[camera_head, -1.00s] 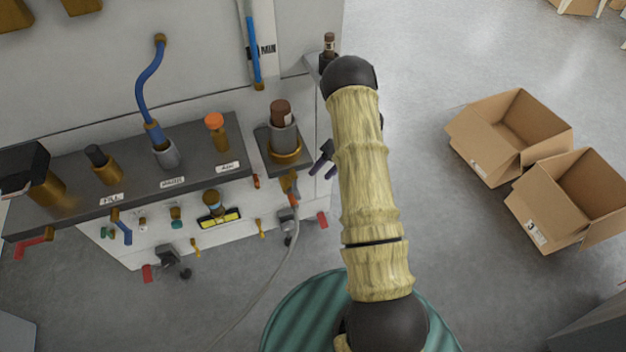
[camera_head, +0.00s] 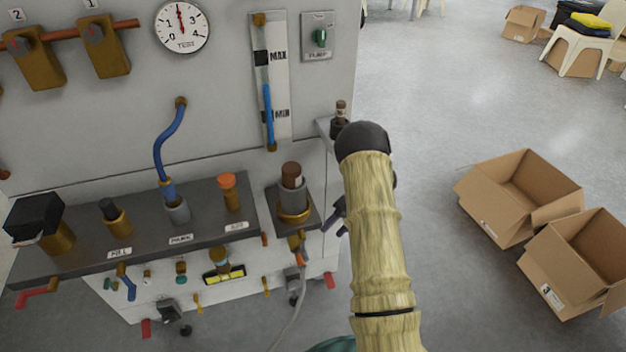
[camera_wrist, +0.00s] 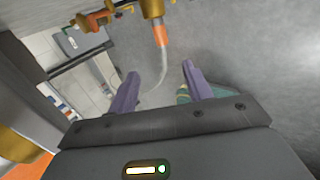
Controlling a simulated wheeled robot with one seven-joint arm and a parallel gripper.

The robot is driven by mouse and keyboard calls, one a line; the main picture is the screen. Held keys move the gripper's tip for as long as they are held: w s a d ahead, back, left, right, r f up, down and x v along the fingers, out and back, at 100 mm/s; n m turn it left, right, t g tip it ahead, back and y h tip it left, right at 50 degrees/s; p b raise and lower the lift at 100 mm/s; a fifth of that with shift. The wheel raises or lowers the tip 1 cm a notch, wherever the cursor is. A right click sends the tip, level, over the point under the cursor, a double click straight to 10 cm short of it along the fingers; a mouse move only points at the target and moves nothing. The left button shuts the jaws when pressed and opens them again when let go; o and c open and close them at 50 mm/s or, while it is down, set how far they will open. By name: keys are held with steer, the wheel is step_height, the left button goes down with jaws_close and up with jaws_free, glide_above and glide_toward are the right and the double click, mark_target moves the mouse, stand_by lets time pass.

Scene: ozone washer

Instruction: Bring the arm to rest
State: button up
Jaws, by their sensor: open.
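My arm, with yellowish ribbed links, reaches up from the bottom of the head view, right of the washer panel. My gripper (camera_head: 338,216) shows only in part there, behind the arm and just right of the small side shelf. In the wrist view my gripper (camera_wrist: 158,88) is open, its two purple fingers apart with nothing between them. Below the fingers lie grey floor and a pale hose (camera_wrist: 153,85). The ozone washer (camera_head: 215,130) stands to the left of my arm.
The dark shelf (camera_head: 75,262) holds several fittings, and the small side shelf (camera_head: 312,221) carries a brown-capped bottle (camera_head: 292,176). Two open cardboard boxes (camera_head: 500,212) (camera_head: 560,285) stand on the floor at right. Floor between the arm and boxes is clear.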

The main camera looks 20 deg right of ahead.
steer(key=shift+r, duration=0.1)
steer(key=w+d+r+m+t+h+p, duration=0.3)
steer(key=d+r+m+t+h, duration=0.15)
steer(key=r+m, duration=0.2)
steer(key=s+d+r+m+h+p, duration=0.2)
steer(key=s+d+r+m+h, duration=0.3)
steer(key=m, duration=0.5)
steer(key=s+a+r+m+g+y+b, duration=0.1)
steer(key=s+a+r+m+b, duration=0.3)
steer(key=s+a+m, duration=0.55)
steer(key=s+a+r+m+g+y+b, duration=0.1)
steer(key=s+a+r+m, duration=0.4)
steer(key=s+a+m, duration=0.45)
step_height(320, 180, up, 26)
steer(key=w+a+p, duration=0.1)
steer(key=p, duration=2.4)
steer(key=shift+a+p, duration=0.25)
steer(key=shift+p, duration=0.1)
